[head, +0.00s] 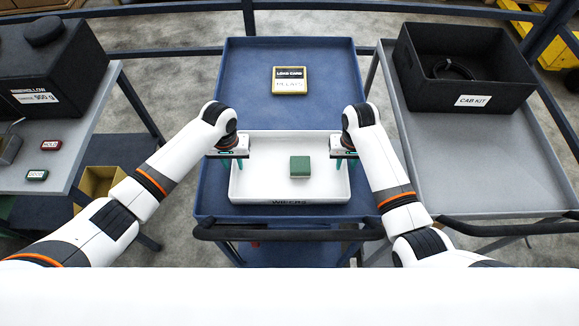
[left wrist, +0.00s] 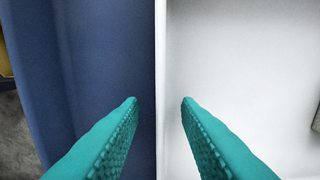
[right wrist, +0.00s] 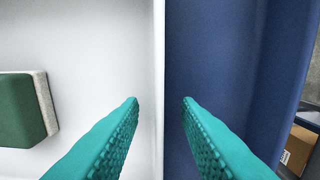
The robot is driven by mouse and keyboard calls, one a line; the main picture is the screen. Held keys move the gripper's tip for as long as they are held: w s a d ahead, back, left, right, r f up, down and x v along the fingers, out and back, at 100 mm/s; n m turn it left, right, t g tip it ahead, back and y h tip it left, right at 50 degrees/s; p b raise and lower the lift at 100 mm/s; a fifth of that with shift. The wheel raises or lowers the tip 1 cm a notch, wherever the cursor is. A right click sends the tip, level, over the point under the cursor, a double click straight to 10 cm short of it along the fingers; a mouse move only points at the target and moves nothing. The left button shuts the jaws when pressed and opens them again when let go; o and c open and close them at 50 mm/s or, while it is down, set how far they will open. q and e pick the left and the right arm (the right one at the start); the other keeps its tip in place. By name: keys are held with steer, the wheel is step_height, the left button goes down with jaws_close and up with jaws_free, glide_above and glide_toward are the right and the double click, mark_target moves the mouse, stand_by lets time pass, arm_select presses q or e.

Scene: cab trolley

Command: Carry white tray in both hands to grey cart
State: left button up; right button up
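The white tray (head: 258,182), labelled WIPERS on its front wall, rests on the blue cart (head: 231,90). A green and white sponge-like block (head: 300,167) lies in it; part of it shows in the right wrist view (right wrist: 18,112). My left gripper (head: 232,160) is open at the tray's left wall, and in the left wrist view its fingers (left wrist: 159,102) are either side of that wall, apart from it. My right gripper (head: 345,160) is open at the right wall, its fingers (right wrist: 159,102) likewise astride it. The grey cart (head: 450,165) stands at right.
A black CAB KIT box (head: 462,75) fills the grey cart's back; its front surface is clear. A yellow-edged load card (head: 289,80) lies on the blue cart behind the tray. A dark handle bar (head: 285,233) crosses its front. A grey table (head: 75,150) with a black box stands left.

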arm_select(q)
steer(key=shift+f, duration=0.25)
arm_select(e)
steer(key=shift+f, duration=0.25)
arm_select(q)
jaws_close()
arm_select(e)
jaws_close()
arm_select(q)
steer(key=shift+r, duration=0.1)
arm_select(e)
steer(key=shift+r, duration=0.1)
